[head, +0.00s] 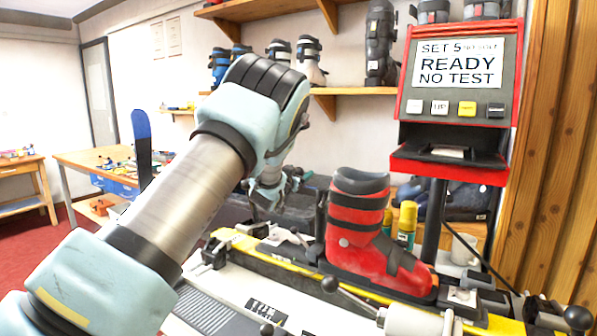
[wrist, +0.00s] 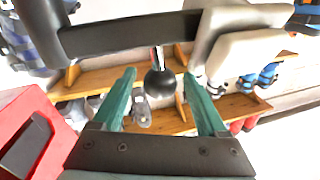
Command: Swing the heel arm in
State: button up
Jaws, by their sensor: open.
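A red ski boot (head: 357,235) with dark straps stands upright on the bench. My gripper (wrist: 157,80) is open, its two green fingers apart. A black ball knob (wrist: 161,83) on a thin rod shows between the fingertips; I cannot tell whether they touch it. A dark bar (wrist: 130,34) crosses above the fingers in the wrist view, with a pale curved part (wrist: 222,32) at its right; I cannot tell for sure which part is the heel arm. In the head view my gripper (head: 268,192) is small and partly hidden behind my arm, left of the boot.
A red display unit (head: 403,80) reading READY NO TEST stands on a post at the right. Ball-ended levers (head: 330,285) stick up at the bench's front. Spray cans (head: 407,222) stand behind the boot. Shelves (head: 352,91) with boots line the wall.

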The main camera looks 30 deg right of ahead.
grip_shut()
dwell(0.6)
jog(key=shift+f, duration=0.1)
dwell(0.7)
